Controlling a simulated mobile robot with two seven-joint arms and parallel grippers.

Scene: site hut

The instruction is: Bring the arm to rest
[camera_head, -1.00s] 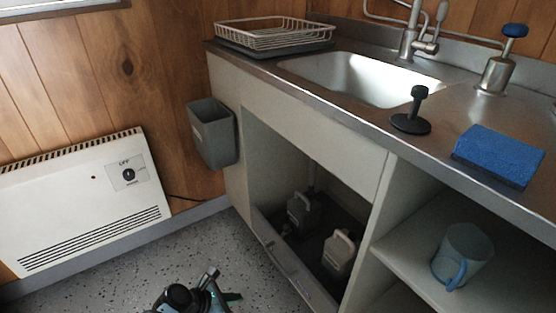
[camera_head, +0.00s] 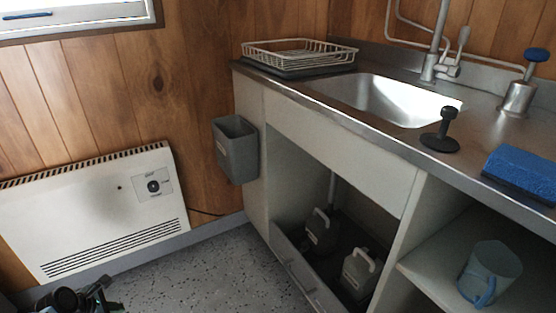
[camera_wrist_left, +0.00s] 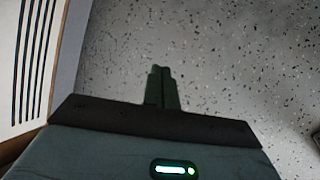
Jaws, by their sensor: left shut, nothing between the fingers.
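My left gripper (camera_head: 103,288) shows at the bottom left of the head view, low over the speckled floor and in front of the wall heater. In the left wrist view its two fingers (camera_wrist_left: 162,72) lie together, shut with nothing between them, over bare floor. My right gripper is not in view.
The white heater (camera_head: 95,212) is close to the left gripper, at the left in the wrist view. A grey bin (camera_head: 237,155) hangs on the sink unit (camera_head: 340,160). Two containers stand in its open lower bay. The floor (camera_head: 215,275) between heater and unit is clear.

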